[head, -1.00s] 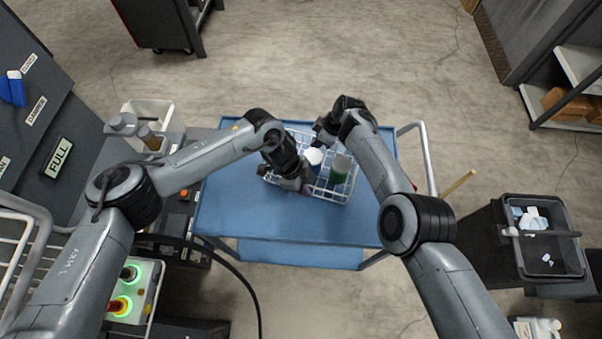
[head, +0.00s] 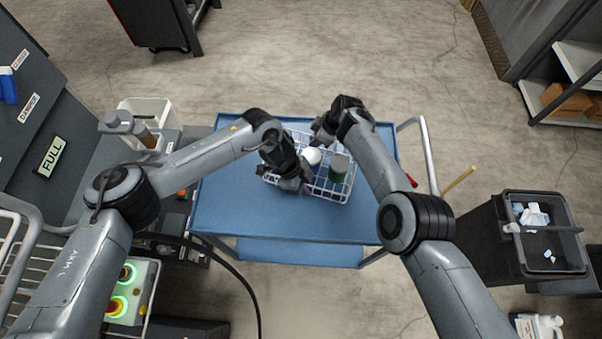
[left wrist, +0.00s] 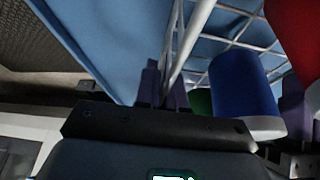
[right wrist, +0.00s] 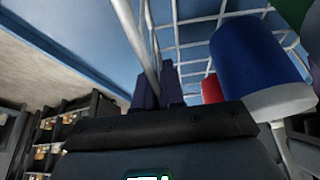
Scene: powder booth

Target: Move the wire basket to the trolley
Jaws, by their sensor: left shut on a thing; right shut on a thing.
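The white wire basket (head: 330,193) is over the blue trolley (head: 235,205), near the middle of its top. I cannot tell whether it rests on the top or hangs just above it. It holds a green container (head: 338,168) and a white-topped one (head: 312,156); blue containers show in the left wrist view (left wrist: 240,92) and the right wrist view (right wrist: 255,65). My left gripper (head: 293,183) is shut on the basket's near-left rim; its fingers (left wrist: 165,88) pinch the wire. My right gripper (head: 322,135) is at the far side; its fingers (right wrist: 160,88) are shut on the rim wire.
A grey bin (head: 545,260) with scraps stands at the right. A control box with glowing buttons (head: 132,290) and a white tub (head: 150,108) are at the left. The trolley's handle (head: 428,155) rises at its right end. The trolley top is clear around the basket.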

